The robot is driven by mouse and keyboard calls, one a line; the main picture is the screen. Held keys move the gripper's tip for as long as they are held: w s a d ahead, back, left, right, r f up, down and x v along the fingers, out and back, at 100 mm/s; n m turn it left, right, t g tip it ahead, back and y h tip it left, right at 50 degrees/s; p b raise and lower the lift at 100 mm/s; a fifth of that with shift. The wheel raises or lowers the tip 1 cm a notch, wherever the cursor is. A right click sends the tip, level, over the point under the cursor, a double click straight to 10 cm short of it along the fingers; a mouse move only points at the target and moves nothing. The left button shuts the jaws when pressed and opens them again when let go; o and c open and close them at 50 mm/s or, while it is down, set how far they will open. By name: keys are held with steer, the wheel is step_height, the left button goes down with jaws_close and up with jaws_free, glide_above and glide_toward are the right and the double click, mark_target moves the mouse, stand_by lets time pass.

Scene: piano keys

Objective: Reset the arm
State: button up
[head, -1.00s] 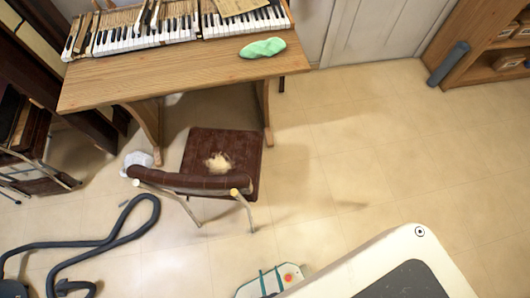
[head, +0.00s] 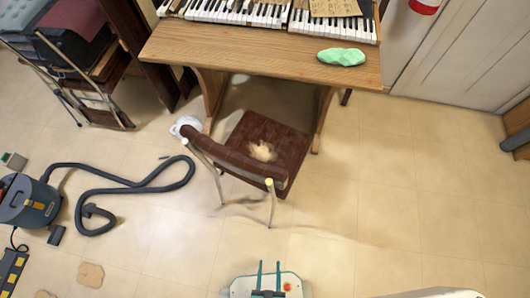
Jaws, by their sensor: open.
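My gripper (head: 269,265) is at the bottom middle of the head view. Its two thin teal fingers stand apart and point up the picture, with nothing visible between them. The white hand behind them has a red dot and is cut off by the lower edge. The gripper is over the tiled floor, in front of the brown chair and apart from it.
A chair (head: 262,146) with a worn seat stands before a wooden desk (head: 240,52). Floor at right is clear.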

steer(key=w+r, duration=0.2)
steer(key=r, duration=1.2)
steer(key=w+a+r+n+t+y, duration=0.1)
steer(key=w+r, duration=0.2)
steer(key=r, duration=1.1)
steer(key=w+a+r+t+y, duration=0.1)
steer(key=w+r, duration=0.1)
steer(key=r, duration=1.2)
steer(key=shift+w+a+r+n, duration=0.15)
steer(key=shift+w+r+n, duration=0.15)
steer(key=shift+n, duration=0.1)
steer(key=shift+c, duration=2)
steer(key=shift+w, duration=0.1)
